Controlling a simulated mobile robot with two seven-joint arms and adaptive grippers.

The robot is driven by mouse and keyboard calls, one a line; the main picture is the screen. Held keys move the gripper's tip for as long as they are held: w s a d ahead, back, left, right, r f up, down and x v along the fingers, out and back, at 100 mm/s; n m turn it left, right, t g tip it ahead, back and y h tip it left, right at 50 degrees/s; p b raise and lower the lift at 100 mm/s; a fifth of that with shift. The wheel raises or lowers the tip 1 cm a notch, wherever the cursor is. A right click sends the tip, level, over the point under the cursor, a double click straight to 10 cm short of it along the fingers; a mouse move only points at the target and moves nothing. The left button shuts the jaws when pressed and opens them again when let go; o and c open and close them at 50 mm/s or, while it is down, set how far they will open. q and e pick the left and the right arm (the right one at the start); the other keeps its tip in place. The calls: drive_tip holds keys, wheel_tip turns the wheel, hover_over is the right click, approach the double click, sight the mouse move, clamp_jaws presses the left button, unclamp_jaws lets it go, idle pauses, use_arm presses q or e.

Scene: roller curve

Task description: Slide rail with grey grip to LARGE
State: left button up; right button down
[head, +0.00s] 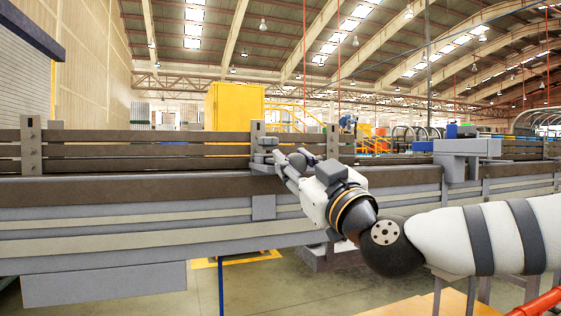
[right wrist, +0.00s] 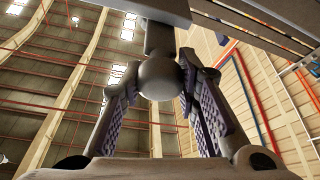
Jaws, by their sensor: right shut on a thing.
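The grey grip (right wrist: 160,78) is a round knob on a short stem in the right wrist view. The two padded fingers of my right gripper (right wrist: 160,95) stand on either side of it and are shut on it. In the head view my right gripper (head: 274,162) reaches in from the right to the slatted brown rail (head: 150,150), by a grey upright bracket (head: 257,132). The gripper largely hides the grip there. I cannot make out any LARGE marking. My left gripper is not in view.
The long grey conveyor side (head: 110,222) runs across the head view below the rail. Another grey bracket (head: 31,143) stands at the left, and a blue-grey unit (head: 458,148) sits on the line at the right. A yellow cabinet (head: 234,105) stands behind.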

drive_tip(key=shift+a+f, duration=0.1)
drive_tip(key=c, duration=1.5)
unclamp_jaws()
drive_tip(key=shift+c, duration=0.2)
drive_tip(key=o, duration=0.3)
drive_tip(key=shift+s+d, duration=0.2)
drive_tip(key=shift+s, duration=0.1)
drive_tip(key=shift+o, duration=0.2)
drive_tip(key=shift+w, duration=0.1)
drive_tip(key=v, duration=1.2)
